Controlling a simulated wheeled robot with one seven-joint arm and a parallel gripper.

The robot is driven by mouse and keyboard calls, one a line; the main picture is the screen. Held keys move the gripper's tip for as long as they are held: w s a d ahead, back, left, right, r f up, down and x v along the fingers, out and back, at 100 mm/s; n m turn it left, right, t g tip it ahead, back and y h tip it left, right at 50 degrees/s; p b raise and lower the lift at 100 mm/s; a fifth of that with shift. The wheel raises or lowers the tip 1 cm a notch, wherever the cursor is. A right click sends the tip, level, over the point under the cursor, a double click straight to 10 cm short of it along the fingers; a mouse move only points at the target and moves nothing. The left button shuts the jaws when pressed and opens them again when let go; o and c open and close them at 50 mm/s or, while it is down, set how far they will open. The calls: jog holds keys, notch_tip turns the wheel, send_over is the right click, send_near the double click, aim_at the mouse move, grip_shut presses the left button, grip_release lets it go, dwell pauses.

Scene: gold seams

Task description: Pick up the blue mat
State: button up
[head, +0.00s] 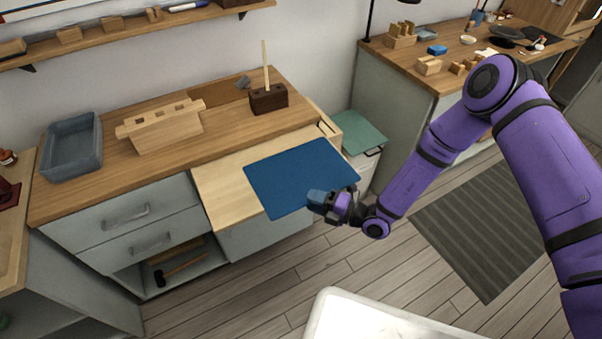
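The blue mat (297,172) is a flat, dark blue rectangle over the pale wooden surface at the front right of the workbench. Its front right part reaches past the wood's edge. My gripper (317,200) is at the mat's front right edge, coming from the right on my purple arm. A lighter blue-grey piece shows at the gripper's tip, overlapping the mat's edge in the picture. The fingers are too small to make out, so I cannot tell whether they are open or shut on the mat.
On the workbench are a grey-blue tray (72,147), a notched wooden block (162,127) and a dark block with an upright stick (268,98). A green board (359,132) lies right of the mat. A white-rimmed surface (385,318) is in the foreground, with open floor between.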

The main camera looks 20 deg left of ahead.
jog(key=shift+c, duration=0.2)
grip_shut()
jog(key=shift+r, duration=0.1)
